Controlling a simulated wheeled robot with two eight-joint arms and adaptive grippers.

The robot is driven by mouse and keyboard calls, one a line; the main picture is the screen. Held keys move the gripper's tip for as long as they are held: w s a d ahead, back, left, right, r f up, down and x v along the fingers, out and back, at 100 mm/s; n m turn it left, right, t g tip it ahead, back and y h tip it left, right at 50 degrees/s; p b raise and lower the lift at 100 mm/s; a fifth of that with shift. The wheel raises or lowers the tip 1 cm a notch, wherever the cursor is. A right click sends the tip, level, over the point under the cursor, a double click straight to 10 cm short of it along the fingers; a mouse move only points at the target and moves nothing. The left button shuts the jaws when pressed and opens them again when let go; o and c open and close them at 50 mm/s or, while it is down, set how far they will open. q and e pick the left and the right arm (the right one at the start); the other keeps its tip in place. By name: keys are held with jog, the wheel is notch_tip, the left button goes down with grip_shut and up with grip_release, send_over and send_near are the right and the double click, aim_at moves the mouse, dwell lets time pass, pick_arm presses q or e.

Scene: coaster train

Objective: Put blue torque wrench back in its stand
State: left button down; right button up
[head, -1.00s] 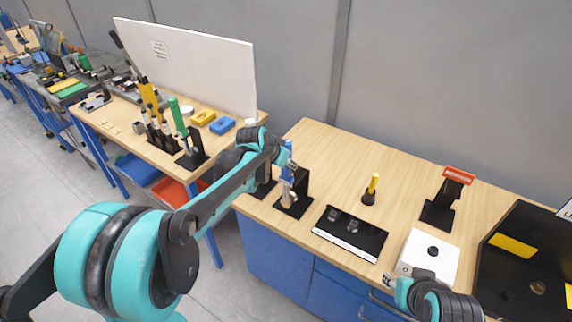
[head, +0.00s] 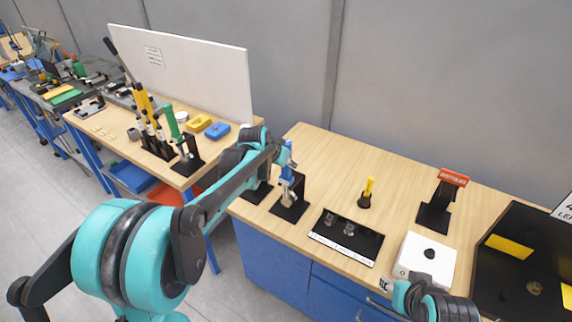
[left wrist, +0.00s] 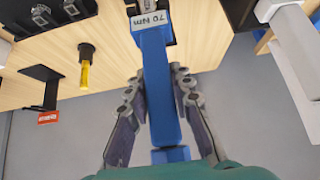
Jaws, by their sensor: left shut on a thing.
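The blue torque wrench (head: 289,150) is upright at the black stand (head: 299,188) near the left end of the right-hand workbench. My left gripper (head: 286,161) is around its blue handle. In the left wrist view the blue handle (left wrist: 160,85) runs between the two fingers, below a white "70 Nm" label (left wrist: 150,20). The wrench's lower end is at the stand, but I cannot tell whether it is fully seated. Part of my right arm's end (head: 395,292) shows at the bottom right; its fingers cannot be made out.
A black tray (head: 350,235), a yellow-handled tool (head: 367,190), a red-topped black stand (head: 437,205) and a white box (head: 427,258) stand to the right. The left bench holds a green-handled tool (head: 174,122) and yellow-handled tools (head: 147,105). Bare wood (head: 335,160) lies behind.

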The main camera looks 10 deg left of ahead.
pick_arm(q)
jog(key=shift+w+d, duration=0.1)
jog(key=shift+w, duration=0.15)
jog(key=shift+w+d, duration=0.1)
jog(key=shift+w, duration=0.25)
jog(key=shift+w+d, duration=0.1)
jog(key=shift+w, duration=0.1)
jog(key=shift+f+b, duration=0.5)
jog(key=shift+f, duration=0.2)
dwell(1.3)
jog(key=c, duration=1.3)
grip_release()
jog(key=shift+s, duration=0.1)
jog(key=shift+o, duration=0.2)
jog(key=v, duration=1.2)
jog(key=s+f+n+y+b, duration=0.1)
jog(key=s+f+b, duration=0.1)
jog(key=s+f, duration=0.3)
jog(key=s+a+f+n+b, duration=0.1)
jog(key=s+f, duration=0.5)
jog(key=s, duration=0.7)
jog(key=s+f+n+y+b, duration=0.1)
jog(key=s+f+b, duration=0.2)
jog(key=s, duration=0.7)
notch_tip(320, 180, down, 3)
jog(key=shift+r+n+y, duration=0.2)
jog(key=shift+n+y, duration=0.1)
jog(key=shift+n, duration=0.1)
